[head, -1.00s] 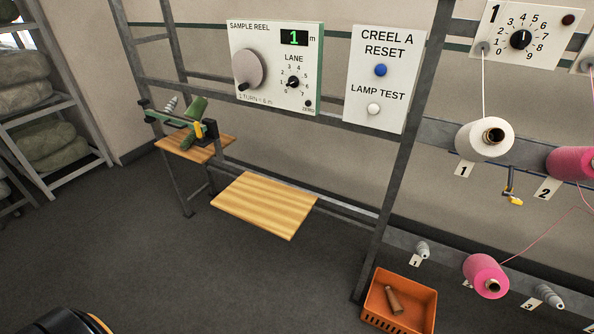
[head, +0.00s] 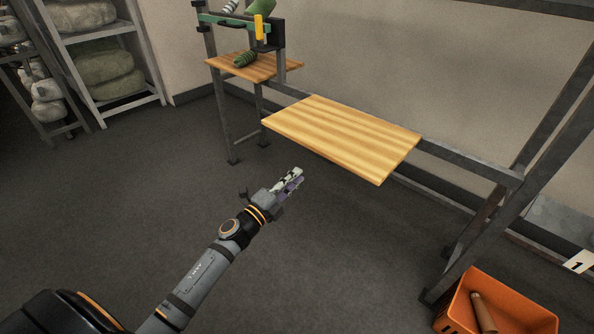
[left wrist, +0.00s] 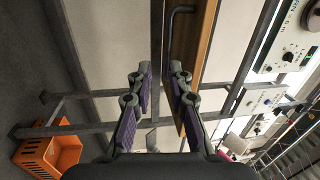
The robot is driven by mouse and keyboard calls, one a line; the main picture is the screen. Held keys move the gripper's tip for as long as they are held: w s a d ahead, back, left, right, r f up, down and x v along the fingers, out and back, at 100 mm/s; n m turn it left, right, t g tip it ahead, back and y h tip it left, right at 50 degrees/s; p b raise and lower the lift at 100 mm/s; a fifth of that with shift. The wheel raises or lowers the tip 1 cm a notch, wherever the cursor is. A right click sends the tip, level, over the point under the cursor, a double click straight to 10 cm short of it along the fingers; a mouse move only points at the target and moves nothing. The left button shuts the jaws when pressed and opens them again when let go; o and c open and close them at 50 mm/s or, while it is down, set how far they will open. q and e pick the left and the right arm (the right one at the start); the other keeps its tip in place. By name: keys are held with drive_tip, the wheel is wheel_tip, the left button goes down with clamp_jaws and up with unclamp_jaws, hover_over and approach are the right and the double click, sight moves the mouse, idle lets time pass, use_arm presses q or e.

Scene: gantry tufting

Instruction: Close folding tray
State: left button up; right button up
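The folding tray (head: 340,137) is a striped light-wood board standing out flat from the grey frame in the head view. In the left wrist view, its wooden edge (left wrist: 208,40) runs up the picture, with a dark curved bar (left wrist: 172,28) beside it. My left gripper (head: 298,177) is below the tray's front edge in the head view, apart from it. In the left wrist view its two fingers (left wrist: 160,75) are spread with nothing between them, and the right finger overlaps the tray's side of the picture. My right gripper is not in view.
A smaller wooden shelf (head: 232,67) with a green device (head: 228,22) sits left of the tray. A grey post (head: 530,165) and an orange crate (head: 530,310) holding a brown cone stand at right. The floor in front is clear.

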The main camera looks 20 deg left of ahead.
use_arm(q)
drive_tip(key=shift+m, duration=0.4)
drive_tip(key=x, duration=0.3)
drive_tip(key=r+p+x, duration=0.1)
drive_tip(key=x, duration=0.6)
drive_tip(key=shift+d+r+p, duration=0.25)
drive_tip(key=shift+d+p, duration=0.1)
drive_tip(key=shift+p, duration=0.05)
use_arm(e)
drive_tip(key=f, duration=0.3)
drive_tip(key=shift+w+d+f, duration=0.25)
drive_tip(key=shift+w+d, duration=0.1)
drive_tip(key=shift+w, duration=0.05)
use_arm(q)
drive_tip(key=shift+h, duration=0.4)
clamp_jaws()
